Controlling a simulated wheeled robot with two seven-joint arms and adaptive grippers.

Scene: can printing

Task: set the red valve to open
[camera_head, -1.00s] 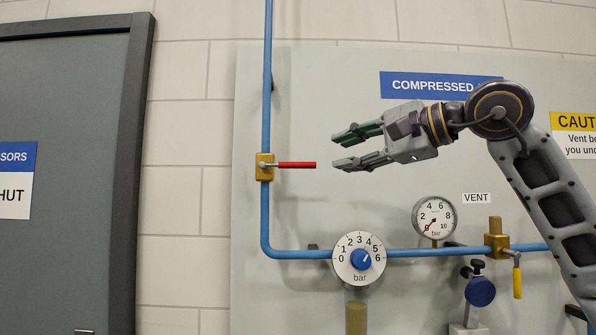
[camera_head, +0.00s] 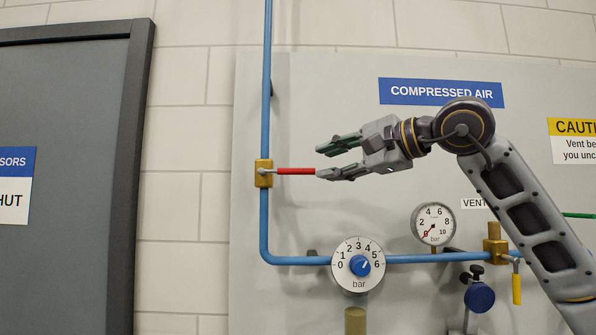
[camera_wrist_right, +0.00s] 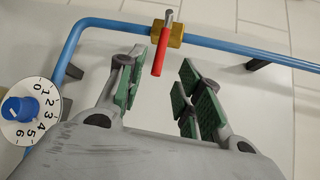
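The red valve lever (camera_head: 296,171) points sideways to the right from its brass valve body (camera_head: 263,173) on the vertical blue pipe, across the pipe's line. My right gripper (camera_head: 319,160) is open, its fingertips at the lever's free right end. In the right wrist view the red lever (camera_wrist_right: 159,57) reaches from the brass body (camera_wrist_right: 168,33) toward the gap between the open fingers (camera_wrist_right: 162,72). I see no grip on the lever; whether a finger touches it I cannot tell. My left gripper is not in view.
Below are a regulator dial (camera_head: 358,264) with a blue knob, a pressure gauge (camera_head: 433,223) and a brass vent valve with a yellow lever (camera_head: 516,288). The blue pipe (camera_head: 300,260) runs along the panel. A grey door (camera_head: 62,190) stands at the left. Bare panel lies above the lever.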

